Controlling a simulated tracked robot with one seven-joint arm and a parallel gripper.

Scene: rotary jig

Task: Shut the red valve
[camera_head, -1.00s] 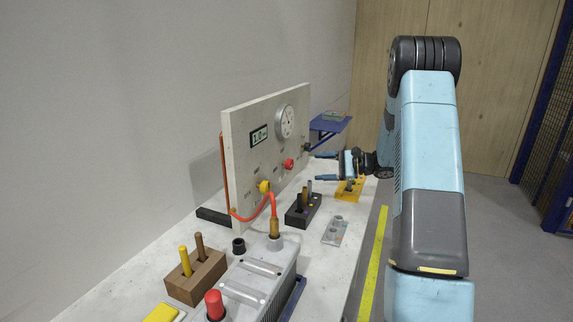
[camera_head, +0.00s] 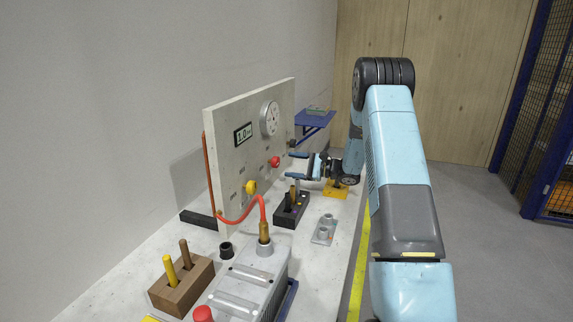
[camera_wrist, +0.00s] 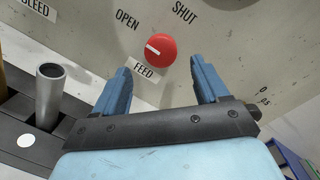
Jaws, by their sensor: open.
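The red valve (camera_wrist: 161,48) is a round red knob with a white pointer line on the light panel (camera_wrist: 235,40). Labels OPEN, SHUT and FEED stand around it, and the white line points toward the OPEN side. The valve also shows in the head view (camera_head: 274,162). My gripper (camera_wrist: 164,78) is open, its two blue fingers apart and nothing between them. In the wrist view the valve lies just beyond the fingertips, roughly centred between them. In the head view my gripper (camera_head: 298,167) points at the panel from the right, close to the valve.
A dark block with upright pegs (camera_head: 291,209) stands below my gripper, and a grey post (camera_wrist: 50,95) shows at left in the wrist view. A yellow fixture (camera_head: 336,190) sits under my wrist. A red hose (camera_head: 240,216) loops from the panel to a grey box.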

